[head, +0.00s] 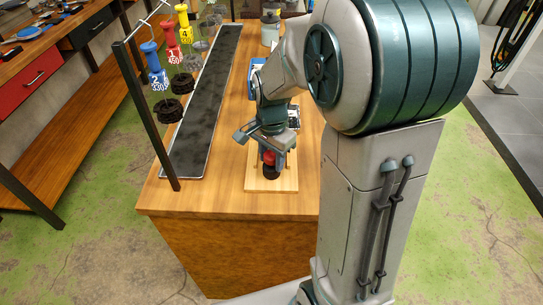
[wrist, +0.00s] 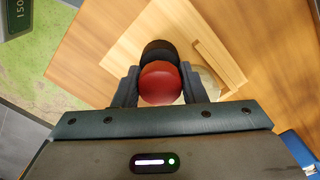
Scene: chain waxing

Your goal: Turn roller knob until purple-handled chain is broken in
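A red round knob (wrist: 160,83) sits between the two fingers of my gripper (wrist: 160,88) in the wrist view, with a black round part (wrist: 159,50) just beyond it. The fingers appear closed against its sides. In the head view the red knob (head: 269,158) shows under my gripper (head: 271,150), above a light wooden board (head: 257,185). Blue (head: 157,77), red (head: 172,50) and yellow (head: 186,30) numbered handles hang from a rack, with dark chain coils below. I see no purple handle. My arm hides part of the roller device.
A long dark tray (head: 205,105) lies on the wooden table between the rack and the board. The rack's black post (head: 147,115) stands at the table's left edge. A blue object (head: 257,70) and a canister (head: 270,30) stand behind my wrist.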

